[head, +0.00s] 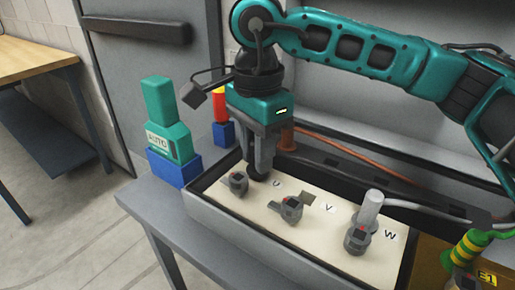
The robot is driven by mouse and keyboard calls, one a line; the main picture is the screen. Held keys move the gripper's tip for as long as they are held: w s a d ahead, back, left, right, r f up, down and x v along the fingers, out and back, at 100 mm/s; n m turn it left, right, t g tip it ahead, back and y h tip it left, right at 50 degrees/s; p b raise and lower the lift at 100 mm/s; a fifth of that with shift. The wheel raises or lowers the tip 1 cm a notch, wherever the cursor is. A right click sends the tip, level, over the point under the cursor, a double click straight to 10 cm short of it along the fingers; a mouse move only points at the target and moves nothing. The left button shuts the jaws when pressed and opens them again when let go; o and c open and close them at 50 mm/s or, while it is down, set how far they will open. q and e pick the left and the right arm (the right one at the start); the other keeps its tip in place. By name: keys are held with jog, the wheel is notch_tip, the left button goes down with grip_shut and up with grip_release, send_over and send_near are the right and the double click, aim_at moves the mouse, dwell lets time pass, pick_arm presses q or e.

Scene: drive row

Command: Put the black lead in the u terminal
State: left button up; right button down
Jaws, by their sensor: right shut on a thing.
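My right gripper (262,164) points down over the left part of the terminal box, shut on a dark piece that looks like the end of the black lead (257,177). Most of the lead is hidden by the fingers. The u terminal (239,184) is a dark grey post with a red mark at the left of the cream panel, by the U label. The held end is just right of and behind it in the picture; I cannot tell whether they touch. My left gripper is not in view.
The middle terminal (292,209) stands by the V label. A grey lead (370,208) stands at the W terminal (357,239). An orange-brown cable (345,160) runs behind. The box wall (235,222) surrounds the panel. A green AUTO block (168,135) stands left; a green-yellow lead (468,248) is right.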

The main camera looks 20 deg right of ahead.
jog(key=shift+f+b, duration=0.4)
jog(key=shift+f, duration=0.15)
jog(key=c, duration=0.9)
grip_release()
jog(key=shift+r, duration=0.35)
notch_tip(320, 180, up, 11)
jog(key=shift+r+p, duration=0.15)
jog(key=shift+p, duration=1.1)
jog(key=shift+r, duration=0.45)
